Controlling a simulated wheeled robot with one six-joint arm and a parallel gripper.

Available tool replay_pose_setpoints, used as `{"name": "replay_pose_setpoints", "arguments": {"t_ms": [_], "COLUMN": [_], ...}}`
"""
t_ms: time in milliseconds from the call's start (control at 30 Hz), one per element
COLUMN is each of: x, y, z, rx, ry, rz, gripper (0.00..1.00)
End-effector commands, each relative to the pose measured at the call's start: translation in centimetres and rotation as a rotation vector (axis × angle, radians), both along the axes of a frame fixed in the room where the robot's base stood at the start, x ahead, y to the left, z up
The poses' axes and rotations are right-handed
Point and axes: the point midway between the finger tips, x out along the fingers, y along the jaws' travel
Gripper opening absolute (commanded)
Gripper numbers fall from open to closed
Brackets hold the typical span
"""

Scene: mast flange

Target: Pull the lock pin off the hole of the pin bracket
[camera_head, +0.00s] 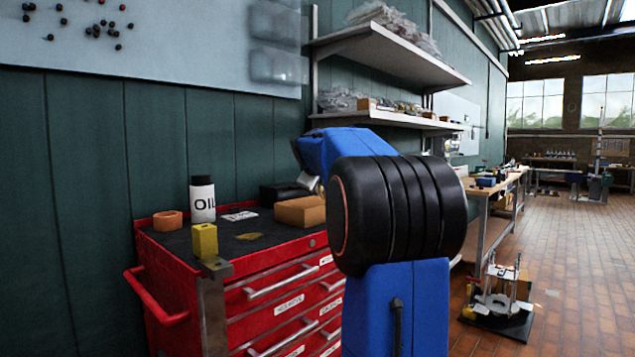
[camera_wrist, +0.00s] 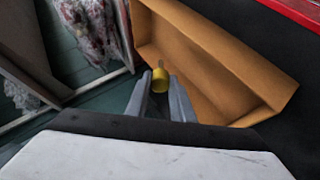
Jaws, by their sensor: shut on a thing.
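In the wrist view, my gripper (camera_wrist: 159,86) is shut on a small yellow cylindrical piece with a thin stub, which looks like the lock pin (camera_wrist: 160,77). It is held over or in an open cardboard tray (camera_wrist: 215,70); I cannot tell whether it touches the tray. In the head view, my blue and black arm hides the pin and fingertips. A yellow block (camera_head: 204,241) stands by a grey metal post (camera_head: 213,312) at the red cabinet's front left corner. It may be the pin bracket; no hole is clear.
The red tool cabinet (camera_head: 282,267) has a black top holding an oil bottle (camera_head: 202,202), an orange ring (camera_head: 167,221) and the cardboard tray (camera_head: 296,211). Wall shelves (camera_head: 385,48) stand above and behind.

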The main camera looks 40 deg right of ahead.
Motion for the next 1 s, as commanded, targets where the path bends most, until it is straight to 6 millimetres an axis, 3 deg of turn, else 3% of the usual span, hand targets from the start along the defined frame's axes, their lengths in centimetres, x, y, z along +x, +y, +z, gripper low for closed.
{"name": "replay_pose_setpoints", "arguments": {"t_ms": [500, 1000], "x": [0.0, 0.0], "y": [0.0, 0.0], "z": [-3.8, -4.6], "rx": [0.000, 0.000], "ry": [-0.001, -0.001], "rz": [0.001, 0.001], "gripper": [0.00, 0.00]}}
